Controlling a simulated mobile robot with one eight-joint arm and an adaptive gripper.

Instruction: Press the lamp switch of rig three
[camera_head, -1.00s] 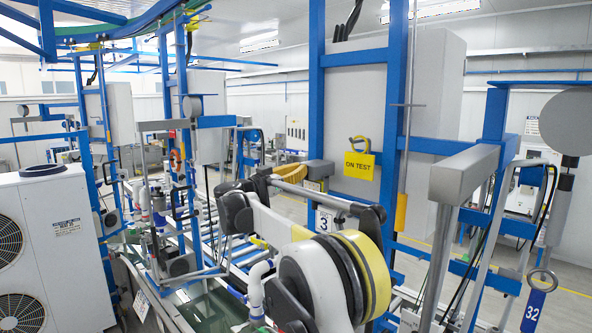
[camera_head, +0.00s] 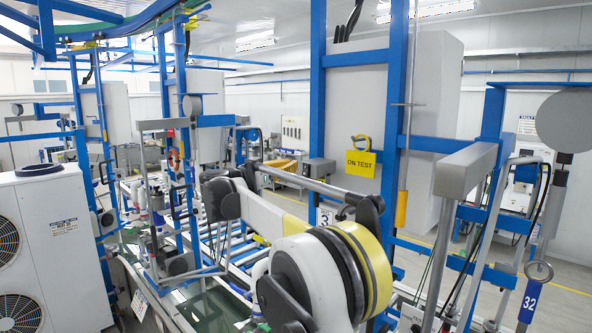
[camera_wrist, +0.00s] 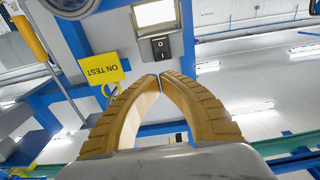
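In the wrist view, a black rocker switch (camera_wrist: 159,47) sits on a grey panel beside a bright white lamp window (camera_wrist: 154,14). My gripper (camera_wrist: 159,79) has two ribbed yellow fingers with their tips together and nothing between them. In the picture, the tips lie just below the switch, with a small gap; I cannot tell the depth. A plate with the number 3 (camera_head: 325,217) marks the rig in the head view, partly behind my arm. The switch and my gripper cannot be made out clearly there.
A yellow ON TEST tag (camera_head: 360,163) hangs on the rig's blue frame; it shows upside down in the wrist view (camera_wrist: 102,70). A grey beam (camera_head: 466,169) and a blue 32 tag (camera_head: 529,302) are at right. A white fan unit (camera_head: 48,250) stands at left.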

